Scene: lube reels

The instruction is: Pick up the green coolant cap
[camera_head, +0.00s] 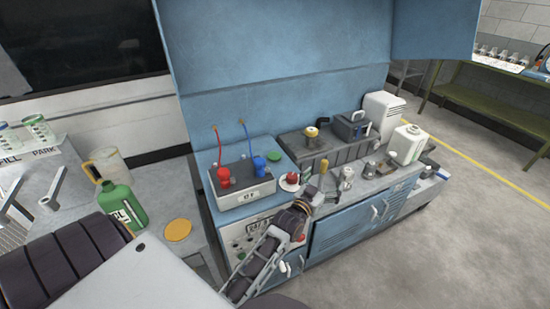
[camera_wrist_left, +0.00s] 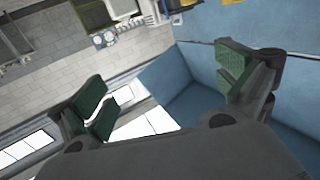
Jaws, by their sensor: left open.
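A small flat green disc, which looks like the green coolant cap (camera_head: 274,156), lies on the blue bench behind the white box with the red and blue fittings. My left gripper (camera_head: 317,193) is over the front edge of the bench, in front and to the right of the cap, apart from it. In the left wrist view my left gripper (camera_wrist_left: 165,88) is open, with two green-padded fingers wide apart and nothing between them. The cap is not seen in that view. My right gripper is not in view.
A red-topped item (camera_head: 292,178) sits close to my left gripper. A green jug (camera_head: 124,207) and a yellow disc (camera_head: 178,230) are on the left table.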

